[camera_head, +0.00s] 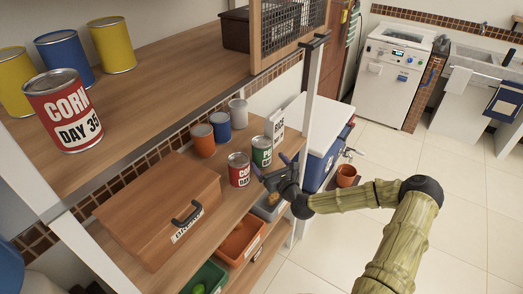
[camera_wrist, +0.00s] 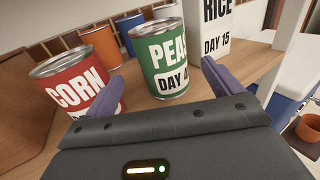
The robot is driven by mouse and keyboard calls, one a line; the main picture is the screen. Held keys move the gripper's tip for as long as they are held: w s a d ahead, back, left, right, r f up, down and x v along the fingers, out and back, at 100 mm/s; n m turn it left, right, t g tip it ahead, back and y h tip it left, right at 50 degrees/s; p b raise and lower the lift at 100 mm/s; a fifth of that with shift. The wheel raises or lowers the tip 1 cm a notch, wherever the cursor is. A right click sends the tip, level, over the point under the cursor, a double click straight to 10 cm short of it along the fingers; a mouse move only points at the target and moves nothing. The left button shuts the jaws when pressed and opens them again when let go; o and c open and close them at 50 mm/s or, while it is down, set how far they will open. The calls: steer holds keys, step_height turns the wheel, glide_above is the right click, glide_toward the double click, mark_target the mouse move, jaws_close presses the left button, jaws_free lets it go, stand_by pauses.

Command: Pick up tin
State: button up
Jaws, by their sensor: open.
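Several tins are in view. The green peas tin (camera_head: 261,151) stands upright on the lower shelf; in the wrist view the peas tin (camera_wrist: 168,62) fills the gap between my fingers. The red corn tin (camera_head: 239,170) stands upright to its left; in the wrist view the corn tin (camera_wrist: 72,85) is partly covered by my left finger. Another red corn tin (camera_head: 65,112) stands on the upper shelf. My gripper (camera_head: 270,166) is open and empty at the front of the lower shelf, facing the peas tin; it also shows in the wrist view (camera_wrist: 162,74).
Behind stand an orange tin (camera_head: 203,141), a blue tin (camera_head: 220,127) and a silver tin (camera_head: 238,114). A rice box (camera_head: 277,124) is right of the peas tin, near the shelf post (camera_head: 312,90). A wooden bread box (camera_head: 158,208) fills the shelf's left.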

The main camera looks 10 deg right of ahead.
mark_target(267, 156)
steer(key=shift+w, duration=0.1)
steer(key=shift+w+r+p, duration=0.15)
steer(key=shift+w+p, duration=0.1)
steer(key=shift+p, duration=0.05)
steer(key=p+x, duration=0.2)
steer(key=x, duration=0.2)
steer(key=shift+w+r, duration=0.1)
steer(key=shift+r, duration=0.1)
steer(key=shift+w+f, duration=0.1)
steer(key=shift+w, duration=0.15)
steer(key=c, duration=1.4)
steer(key=shift+o, duration=0.2)
step_height(267, 156, up, 10)
steer(key=shift+r+b, duration=0.1)
steer(key=shift+b, duration=1.1)
